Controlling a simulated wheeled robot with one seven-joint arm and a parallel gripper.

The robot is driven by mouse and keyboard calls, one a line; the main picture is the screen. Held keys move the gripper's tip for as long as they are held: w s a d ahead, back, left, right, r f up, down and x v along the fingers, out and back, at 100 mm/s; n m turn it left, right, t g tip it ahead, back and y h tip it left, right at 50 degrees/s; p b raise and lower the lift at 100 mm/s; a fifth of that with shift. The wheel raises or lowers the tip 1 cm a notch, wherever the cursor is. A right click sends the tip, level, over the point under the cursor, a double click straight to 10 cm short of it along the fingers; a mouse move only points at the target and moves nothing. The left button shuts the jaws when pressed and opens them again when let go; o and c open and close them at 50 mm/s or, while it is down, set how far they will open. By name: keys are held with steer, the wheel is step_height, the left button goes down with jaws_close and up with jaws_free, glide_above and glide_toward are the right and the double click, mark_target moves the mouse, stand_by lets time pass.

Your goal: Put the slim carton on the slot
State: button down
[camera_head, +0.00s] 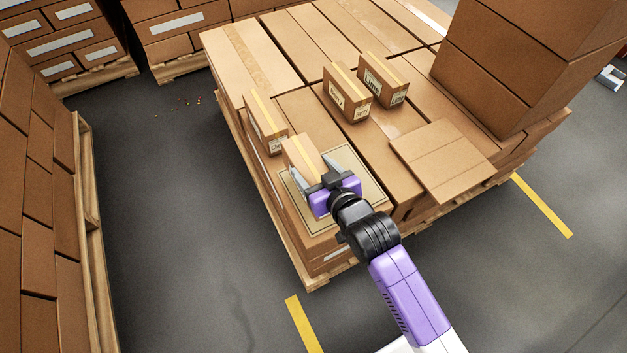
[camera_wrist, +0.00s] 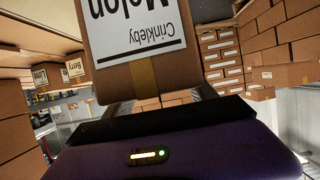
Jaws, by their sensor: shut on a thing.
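My gripper (camera_head: 314,174) is shut on a slim brown carton (camera_head: 302,152) with a yellowish tape strip. In the wrist view the carton (camera_wrist: 138,75) fills the upper middle between my fingers, its label reading "Crinkleby Melon" upside down. The slot is a pale outlined square (camera_head: 366,192) on the near left corner of the stacked boxes. The carton is over the far part of the slot in the head view; I cannot tell whether it touches the surface. My gripper hides part of the slot.
A similar carton (camera_head: 265,123) stands just beyond the held one. Two more, labelled Berry (camera_head: 346,92) and Lime (camera_head: 383,80), stand farther back right. A flat box (camera_head: 443,158) lies right of the slot, and tall stacked boxes (camera_head: 520,65) rise behind it.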

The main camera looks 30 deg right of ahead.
steer(key=shift+f+b, duration=0.55)
steer(key=shift+f, duration=1.65)
steer(key=shift+f, duration=0.1)
steer(key=shift+c, duration=1.4)
jaws_free()
steer(key=shift+f, duration=0.1)
steer(key=shift+s+r, duration=0.1)
steer(key=shift+r, duration=0.1)
steer(key=p+v, duration=0.2)
steer(key=v, duration=0.9)
steer(key=shift+s+r, duration=0.2)
steer(key=shift+s, duration=0.15)
steer(key=shift+s, duration=0.1)
